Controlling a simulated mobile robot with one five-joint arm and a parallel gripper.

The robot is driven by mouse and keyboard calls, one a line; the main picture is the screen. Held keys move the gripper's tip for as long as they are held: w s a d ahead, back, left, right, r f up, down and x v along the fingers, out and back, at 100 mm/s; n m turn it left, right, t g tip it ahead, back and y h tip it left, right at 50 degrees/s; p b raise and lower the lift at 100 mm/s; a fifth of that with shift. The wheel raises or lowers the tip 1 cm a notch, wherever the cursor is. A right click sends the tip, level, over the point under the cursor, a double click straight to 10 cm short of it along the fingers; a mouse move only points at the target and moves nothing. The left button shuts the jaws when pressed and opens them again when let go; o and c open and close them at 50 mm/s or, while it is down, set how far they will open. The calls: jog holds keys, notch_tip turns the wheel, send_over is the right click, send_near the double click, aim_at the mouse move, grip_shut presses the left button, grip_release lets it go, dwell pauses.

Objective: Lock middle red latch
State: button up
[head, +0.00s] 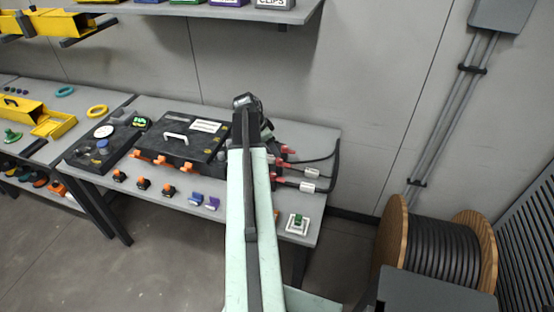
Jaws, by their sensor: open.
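Several red latches show at the right end of the black case on the workbench, where black cables come out. The upper red latch (287,150) and a lower red latch (278,181) are visible to the right of my arm. Another red part (281,161) shows between them, close to my arm. I cannot tell from this view whether each latch is locked. My gripper (246,101) is at the far end of my pale green arm, above the back of the bench, just left of the latches. Its fingers are small and partly hidden by the arm.
The black case (205,143) has a white handle and orange latches along its front. A white square block with a green top (297,224) sits at the front right corner. A cable drum (435,250) stands on the floor.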

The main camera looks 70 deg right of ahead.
aim_at(279, 159)
jog(key=b+x, duration=0.6)
jog(key=x, duration=0.1)
jog(key=shift+w+a+f+b, duration=0.1)
jog(key=shift+a+b, duration=0.05)
jog(key=shift+b, duration=0.2)
jog(key=shift+f+b, duration=0.35)
jog(key=shift+r, duration=0.1)
